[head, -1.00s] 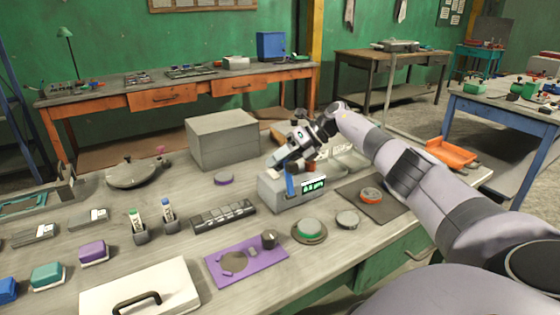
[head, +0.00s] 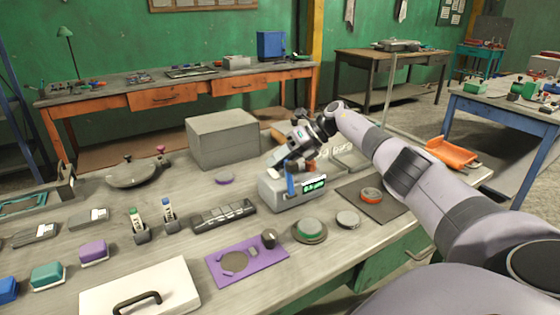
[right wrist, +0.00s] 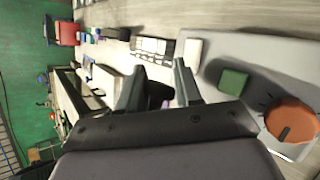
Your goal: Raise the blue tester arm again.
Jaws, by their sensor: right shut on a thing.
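The tester (head: 292,199) is a grey box with a lit green display, standing on the workbench in the head view. Its blue arm (head: 290,184) shows as a short blue piece at the box's front left side; the rest is hidden behind my gripper. My right gripper (head: 280,162) is over the tester, shut on the blue tester arm. In the right wrist view, a dark piece (right wrist: 158,95) lies between the two fingers. That view also shows an orange knob (right wrist: 291,119) and a green square (right wrist: 233,82) on a grey surface. My left gripper is not in view.
A large grey box (head: 222,139) stands behind the tester. A dark mat (head: 372,198) with an orange-rimmed disc lies right of it. A black slotted strip (head: 224,215), a purple plate (head: 246,261) and round pucks lie around the front and left.

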